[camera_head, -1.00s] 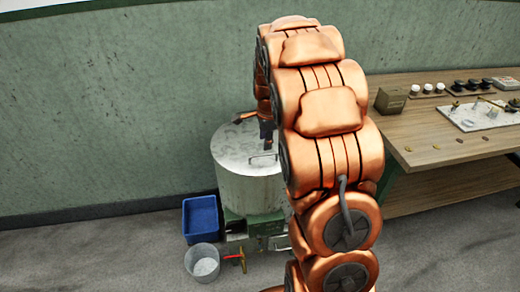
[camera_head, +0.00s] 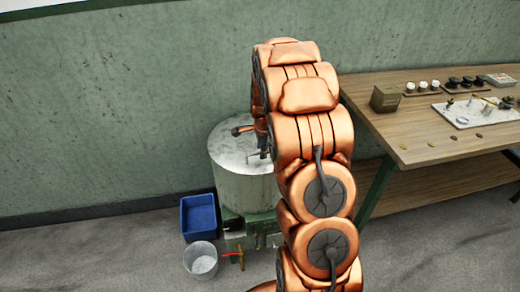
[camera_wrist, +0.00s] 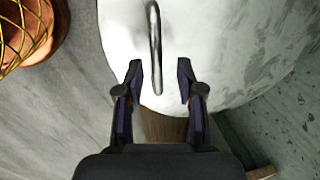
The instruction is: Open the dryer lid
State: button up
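The dryer is a pale grey metal drum (camera_head: 245,188) on a green base, by the wall. Its round lid (camera_head: 228,150) lies flat on top and looks closed. In the wrist view the lid (camera_wrist: 220,45) fills the upper middle, with a thin metal bar handle (camera_wrist: 154,40) on it. My gripper (camera_wrist: 160,80) is open over the lid. The near end of the handle shows between the two fingers, with gaps on both sides. I cannot tell how high the fingertips are above the lid. In the head view my arm partly hides the gripper and the drum's right side.
A blue bin (camera_head: 199,217) and a clear bucket (camera_head: 200,260) stand on the floor left of the dryer, near a red-handled tap (camera_head: 232,253). A wooden table (camera_head: 430,140) with small items is on the right. A copper rounded object (camera_wrist: 30,30) shows in the wrist view.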

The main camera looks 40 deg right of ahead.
jog(key=shift+f, duration=0.1)
grip_shut()
jog(key=shift+w, duration=0.1)
dwell(0.5)
jog(key=shift+a, duration=0.15)
jog(key=shift+w+r, duration=0.1)
jog(key=shift+r, duration=0.1)
